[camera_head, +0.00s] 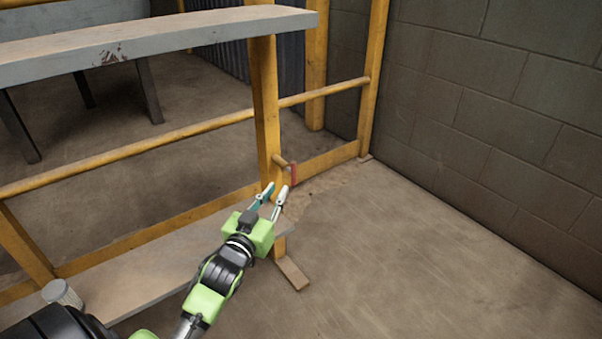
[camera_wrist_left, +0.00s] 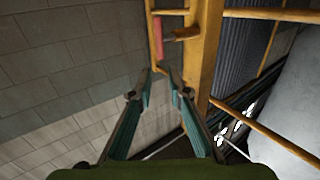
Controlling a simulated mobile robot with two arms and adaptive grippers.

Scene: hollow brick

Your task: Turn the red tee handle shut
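The red tee handle (camera_head: 293,174) stands out from a yellow post (camera_head: 265,100) on a short brown stem (camera_head: 280,161). In the left wrist view the red handle (camera_wrist_left: 158,38) is upright, beyond the fingertips and slightly left of centre. My left gripper (camera_head: 275,194) is open and empty, below and a little left of the handle in the head view. Its two fingers (camera_wrist_left: 160,80) point toward the post and handle, apart from the handle. My right gripper is in neither view.
A grey shelf board (camera_head: 150,42) runs across the upper left. A lower board (camera_head: 150,275) carries a small can (camera_head: 62,293). Yellow rails (camera_head: 130,152) join the posts. A block wall (camera_head: 500,110) is at the right; the floor (camera_head: 410,270) before it is clear.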

